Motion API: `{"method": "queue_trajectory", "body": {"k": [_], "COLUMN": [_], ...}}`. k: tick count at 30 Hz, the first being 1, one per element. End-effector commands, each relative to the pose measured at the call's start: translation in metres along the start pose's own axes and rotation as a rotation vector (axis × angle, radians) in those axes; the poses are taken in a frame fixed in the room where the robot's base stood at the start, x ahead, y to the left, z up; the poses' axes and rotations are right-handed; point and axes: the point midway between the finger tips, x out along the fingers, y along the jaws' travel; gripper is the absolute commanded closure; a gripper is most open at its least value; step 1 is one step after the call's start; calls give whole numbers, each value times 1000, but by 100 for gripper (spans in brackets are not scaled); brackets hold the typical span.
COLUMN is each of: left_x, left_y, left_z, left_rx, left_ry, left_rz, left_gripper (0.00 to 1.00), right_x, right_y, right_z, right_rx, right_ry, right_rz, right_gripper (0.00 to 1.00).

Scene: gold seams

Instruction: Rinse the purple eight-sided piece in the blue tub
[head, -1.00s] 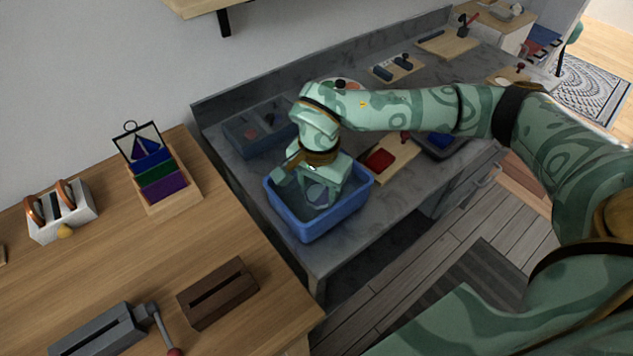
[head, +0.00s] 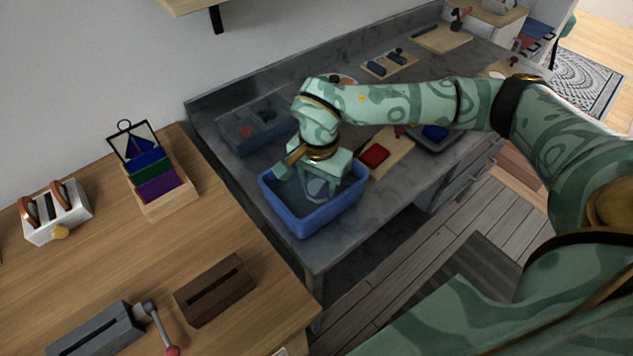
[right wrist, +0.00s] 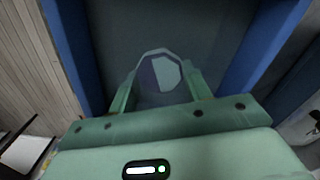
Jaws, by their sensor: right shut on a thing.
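The blue tub (head: 300,222) stands on the near left part of the grey counter. My right gripper (head: 318,188) reaches down inside it, and the tub's walls surround it. The gripper is shut on the eight-sided piece (head: 317,187). In the right wrist view the piece (right wrist: 160,76) sits between the two fingers (right wrist: 163,92), with a pale rim, a dull purple-grey face and a lighter patch at its right. The tub's blue side wall (right wrist: 262,45) shows there too. Whether the piece is under water I cannot tell. My left gripper is not in view.
The grey counter (head: 352,228) adjoins a wooden table (head: 130,255) at the left. A rack (head: 170,205) of coloured panes and a brown slotted block (head: 215,290) stand on that table. A red pad (head: 374,154) lies on a board right of the tub.

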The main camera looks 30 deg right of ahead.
Motion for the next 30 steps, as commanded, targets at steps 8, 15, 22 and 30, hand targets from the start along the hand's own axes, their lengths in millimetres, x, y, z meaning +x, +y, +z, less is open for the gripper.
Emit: {"method": "queue_trajectory", "body": {"k": [8,15,22,30], "left_x": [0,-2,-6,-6], "left_y": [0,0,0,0], "left_z": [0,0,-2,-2], "left_rx": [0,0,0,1], "left_ry": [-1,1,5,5], "left_rz": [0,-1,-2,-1], "left_gripper": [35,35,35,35], "right_x": [0,-1,-1,0], "right_y": [0,-1,-4,-4], "right_z": [0,4,10,11], "right_rx": [0,-2,-1,-1], "right_ry": [0,0,0,0], "right_rz": [0,0,-1,0], "right_gripper": [76,76,76,76]}}
